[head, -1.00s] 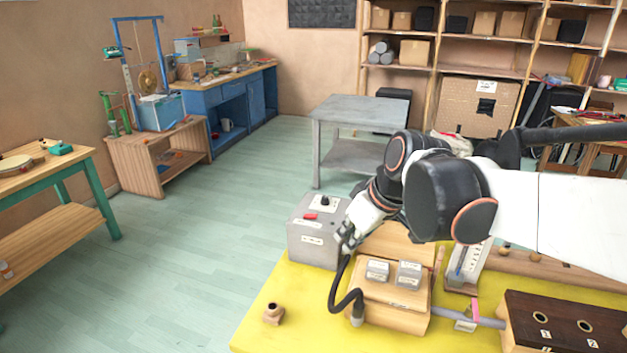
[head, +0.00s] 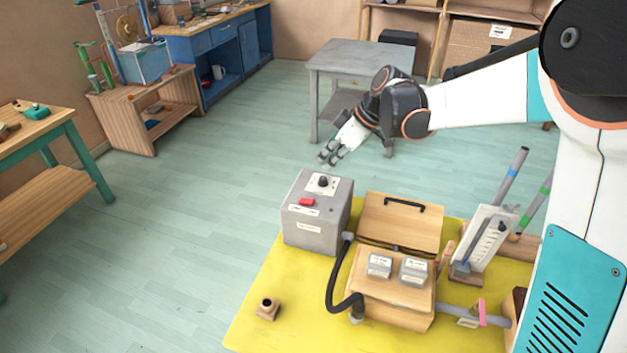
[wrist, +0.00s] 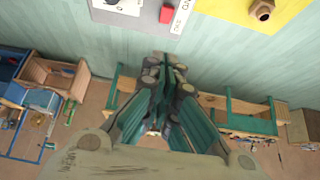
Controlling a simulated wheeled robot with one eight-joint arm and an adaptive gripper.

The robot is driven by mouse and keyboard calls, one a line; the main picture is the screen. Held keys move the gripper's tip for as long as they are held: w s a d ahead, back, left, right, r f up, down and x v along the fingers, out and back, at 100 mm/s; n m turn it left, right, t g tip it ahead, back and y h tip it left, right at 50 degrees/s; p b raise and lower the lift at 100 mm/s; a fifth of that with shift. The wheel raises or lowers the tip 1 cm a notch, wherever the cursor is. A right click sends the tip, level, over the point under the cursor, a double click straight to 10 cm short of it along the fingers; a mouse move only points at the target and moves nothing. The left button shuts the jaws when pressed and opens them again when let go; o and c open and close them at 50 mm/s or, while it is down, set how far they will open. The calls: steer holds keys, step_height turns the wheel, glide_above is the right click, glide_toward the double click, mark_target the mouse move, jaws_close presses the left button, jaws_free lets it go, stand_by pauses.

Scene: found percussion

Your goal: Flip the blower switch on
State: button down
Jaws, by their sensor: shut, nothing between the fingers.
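The grey blower box (head: 313,237) stands at the back left corner of the yellow table. It has a red switch (head: 306,202) and a black knob (head: 323,181) on its top. Part of the box (wrist: 125,17) and the red switch (wrist: 167,14) also show at the top of the wrist view. I cannot tell whether the switch is on or off. My gripper (head: 327,158) is above and beyond the box, apart from it. In the wrist view my gripper (wrist: 165,60) has its fingers together, with nothing between them.
A black hose (head: 332,285) runs from the box to a wooden case (head: 405,307) with an open lid. A small wooden piece (head: 268,308) sits on the yellow tabletop (head: 246,324). A tilted white gauge (head: 487,240) stands at right. A grey table (head: 350,56) stands behind over open floor.

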stand_by(0.3)
steer(key=b, duration=0.3)
glide_above(301, 200)
steer(key=d, duration=0.2)
steer(key=f, duration=0.7)
steer(key=shift+s+d+f, duration=0.2)
steer(key=shift+s+f, duration=0.15)
step_height(301, 200, down, 4)
steer(key=shift+r+b, duration=0.25)
steer(key=shift+b, duration=0.4)
steer(key=shift+d+f, duration=0.15)
steer(key=shift+f, duration=0.4)
steer(key=shift+s, duration=0.1)
